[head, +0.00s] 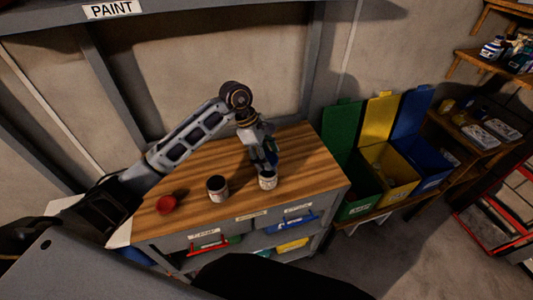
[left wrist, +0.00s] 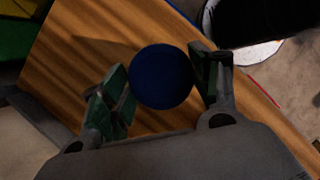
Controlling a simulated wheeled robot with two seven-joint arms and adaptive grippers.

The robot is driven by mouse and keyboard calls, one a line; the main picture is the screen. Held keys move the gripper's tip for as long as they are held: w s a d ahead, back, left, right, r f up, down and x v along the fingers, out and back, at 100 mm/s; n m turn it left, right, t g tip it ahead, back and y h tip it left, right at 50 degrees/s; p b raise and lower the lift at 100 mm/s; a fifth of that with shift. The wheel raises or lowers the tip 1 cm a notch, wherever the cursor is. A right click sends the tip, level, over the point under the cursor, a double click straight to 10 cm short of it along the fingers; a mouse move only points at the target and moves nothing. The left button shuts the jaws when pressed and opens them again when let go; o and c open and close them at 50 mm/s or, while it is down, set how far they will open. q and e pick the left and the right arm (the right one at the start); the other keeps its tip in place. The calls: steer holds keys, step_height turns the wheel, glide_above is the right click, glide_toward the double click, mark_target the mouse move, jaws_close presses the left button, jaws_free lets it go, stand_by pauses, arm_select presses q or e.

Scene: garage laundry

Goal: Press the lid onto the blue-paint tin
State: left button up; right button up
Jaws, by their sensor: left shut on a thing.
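My left gripper (head: 267,164) is over the right-hand tin (head: 268,182), a pale-sided tin near the front of the wooden bench. In the left wrist view, a round blue lid (left wrist: 161,77) sits between the green finger pads of the left gripper (left wrist: 165,88), which is shut on it. The lid hides what is under it there. In the head view I cannot tell whether the lid touches the tin's rim. A second tin (head: 217,188), dark on top, stands to the left. My right gripper is not in view.
A red round object (head: 166,204) lies on the bench (head: 300,152) left of the tins. Green, yellow (head: 400,180) and blue bins stand right of the bench. The bench's back right is clear.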

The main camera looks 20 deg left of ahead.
arm_select(q)
steer(key=shift+f+b, duration=0.3)
steer(key=shift+f, duration=0.6)
steer(key=shift+f+b, duration=0.85)
steer(key=shift+f+b, duration=0.1)
steer(key=shift+b, duration=0.25)
stand_by(0.5)
steer(key=shift+f+b, duration=0.2)
steer(key=shift+b, duration=0.15)
steer(key=shift+f, duration=0.1)
stand_by(0.5)
steer(key=shift+f+b, duration=0.2)
steer(key=shift+b, duration=0.35)
stand_by(0.6)
